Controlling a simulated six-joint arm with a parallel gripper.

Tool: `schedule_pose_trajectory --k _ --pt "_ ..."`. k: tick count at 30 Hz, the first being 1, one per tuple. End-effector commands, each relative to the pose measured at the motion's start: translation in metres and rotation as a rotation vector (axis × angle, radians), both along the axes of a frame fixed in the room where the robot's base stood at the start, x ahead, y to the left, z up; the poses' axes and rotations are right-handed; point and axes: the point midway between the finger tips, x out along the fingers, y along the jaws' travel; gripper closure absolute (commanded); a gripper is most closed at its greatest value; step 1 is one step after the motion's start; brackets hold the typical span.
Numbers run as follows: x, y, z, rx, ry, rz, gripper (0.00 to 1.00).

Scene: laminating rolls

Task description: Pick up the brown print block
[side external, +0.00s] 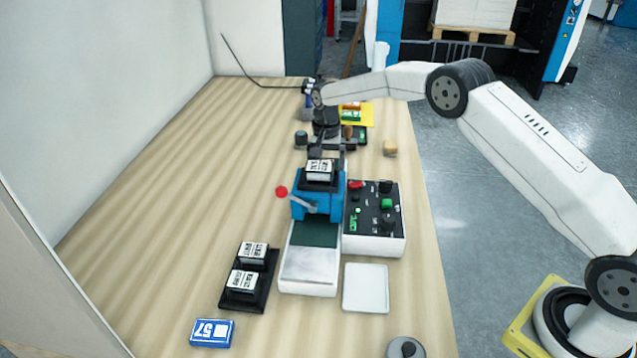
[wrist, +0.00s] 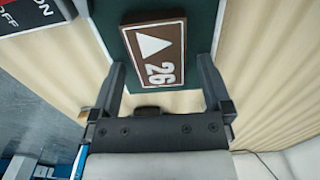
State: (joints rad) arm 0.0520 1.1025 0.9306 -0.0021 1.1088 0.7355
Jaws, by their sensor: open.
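The brown print block (wrist: 155,52) shows in the wrist view, marked with a white triangle and "26". It lies on a dark green bed (wrist: 200,20). My gripper (wrist: 160,78) is open, its two fingers apart on either side of the block's near end. I cannot tell how high the fingertips are above the bed. In the side view my gripper (side external: 328,148) is behind the blue press (side external: 318,205), pointing down. The block is not visible there; the press and gripper seem to hide it.
A control box (side external: 375,225) with buttons stands right of the press. In front are a white tray (side external: 366,288), a black rack (side external: 262,295) with two labelled blocks and a blue box (side external: 212,333) marked "57". A yellow sheet (side external: 365,113) lies behind. The table's left side is clear.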

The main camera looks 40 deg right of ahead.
Motion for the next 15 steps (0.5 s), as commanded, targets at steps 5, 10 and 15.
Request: schedule_pose_trajectory --k 5,10,15 --pt "0.0002 0.0001 -0.0012 -0.001 -0.001 0.0 0.0" --pt "0.0002 0.0001 -0.0009 0.0 -0.001 0.0 0.0" --pt "0.0002 0.0001 -0.0008 0.0 -0.001 0.0 0.0"
